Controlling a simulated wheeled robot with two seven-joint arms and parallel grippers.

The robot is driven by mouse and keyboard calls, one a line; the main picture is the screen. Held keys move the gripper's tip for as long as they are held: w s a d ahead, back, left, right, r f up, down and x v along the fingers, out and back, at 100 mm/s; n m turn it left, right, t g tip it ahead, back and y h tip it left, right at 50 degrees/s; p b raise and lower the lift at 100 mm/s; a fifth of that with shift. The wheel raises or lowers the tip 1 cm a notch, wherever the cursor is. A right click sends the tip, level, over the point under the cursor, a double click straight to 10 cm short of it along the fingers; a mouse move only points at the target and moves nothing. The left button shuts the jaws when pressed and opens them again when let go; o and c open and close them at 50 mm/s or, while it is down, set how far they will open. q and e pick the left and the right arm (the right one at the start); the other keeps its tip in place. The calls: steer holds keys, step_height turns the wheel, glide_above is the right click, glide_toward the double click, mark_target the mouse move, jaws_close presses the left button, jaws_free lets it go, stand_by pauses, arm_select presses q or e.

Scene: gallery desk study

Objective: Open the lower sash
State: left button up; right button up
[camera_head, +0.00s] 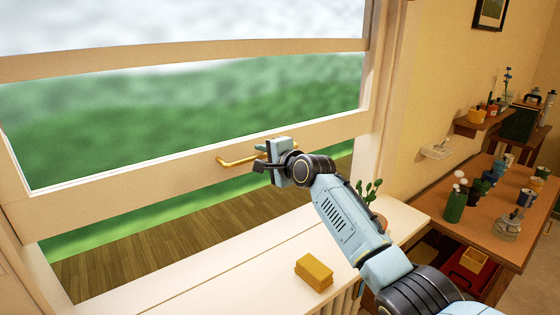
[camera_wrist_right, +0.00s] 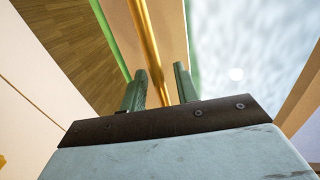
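The lower sash (camera_head: 120,194) is a cream wooden frame, partly raised, with a gap under its bottom rail. A brass bar handle (camera_head: 232,161) is on that rail. My right gripper (camera_head: 264,155) is at the right part of the handle. In the right wrist view, the brass handle (camera_wrist_right: 148,45) runs between the two green fingers (camera_wrist_right: 158,90), which stand apart with small gaps on either side of it. Most of the handle's right end is hidden by the gripper in the head view. My left gripper is not in view.
A yellow sponge-like block (camera_head: 314,273) lies on the white sill (camera_head: 225,275). A potted cactus (camera_head: 371,198) stands at the sill's right, close to my right arm. A wooden desk (camera_head: 480,215) with bottles and jars is further right.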

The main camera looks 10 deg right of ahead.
steer(key=v, duration=1.3)
steer(key=shift+b, duration=0.35)
steer(key=shift+f, duration=0.1)
